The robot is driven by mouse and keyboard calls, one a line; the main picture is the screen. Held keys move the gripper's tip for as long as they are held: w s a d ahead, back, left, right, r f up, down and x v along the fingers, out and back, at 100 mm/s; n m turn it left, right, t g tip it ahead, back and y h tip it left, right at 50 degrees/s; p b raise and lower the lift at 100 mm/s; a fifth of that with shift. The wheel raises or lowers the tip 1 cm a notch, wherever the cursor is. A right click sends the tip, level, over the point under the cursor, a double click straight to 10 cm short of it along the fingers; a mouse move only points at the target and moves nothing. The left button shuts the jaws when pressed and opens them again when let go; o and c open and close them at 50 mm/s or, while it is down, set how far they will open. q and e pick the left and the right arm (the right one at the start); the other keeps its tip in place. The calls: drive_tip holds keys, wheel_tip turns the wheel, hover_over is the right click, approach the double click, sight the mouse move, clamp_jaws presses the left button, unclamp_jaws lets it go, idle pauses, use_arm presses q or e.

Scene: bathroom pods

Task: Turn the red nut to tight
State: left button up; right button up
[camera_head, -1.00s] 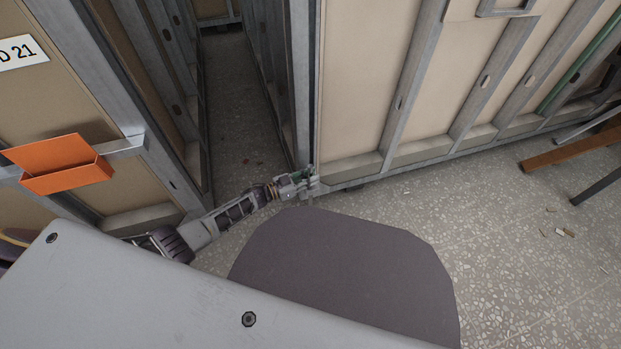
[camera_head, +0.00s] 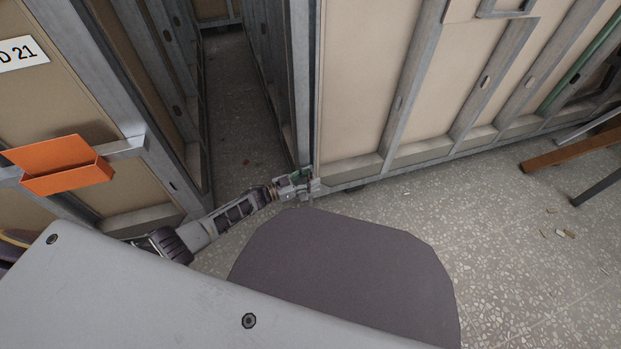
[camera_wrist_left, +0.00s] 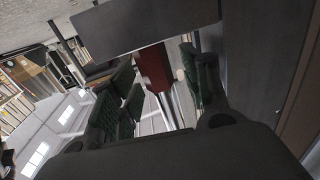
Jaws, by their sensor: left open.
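The red nut (camera_wrist_left: 152,68) shows in the left wrist view on a bright metal rod, below a broad grey plate. My left gripper (camera_wrist_left: 157,72) is open, with one dark green ridged finger to the left of the nut and the other to its right. Gaps show between the nut and the fingers; I cannot tell how deep the nut sits between them. In the head view my left gripper (camera_head: 301,184) is low at the bottom corner of the pod frame, and the nut cannot be made out there. My right gripper is not in view.
The beige pod wall (camera_head: 365,80) with grey metal ribs stands just beyond the gripper. A narrow aisle (camera_head: 240,105) runs back between pods. An orange holder (camera_head: 65,170) is on the left pod. Speckled floor (camera_head: 510,250) is open at the right, with small scraps and dark legs.

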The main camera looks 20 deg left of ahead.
use_arm(q)
drive_tip(key=v, duration=1.1)
drive_tip(key=shift+s+a, duration=0.25)
drive_tip(key=shift+s, duration=0.05)
idle(0.3)
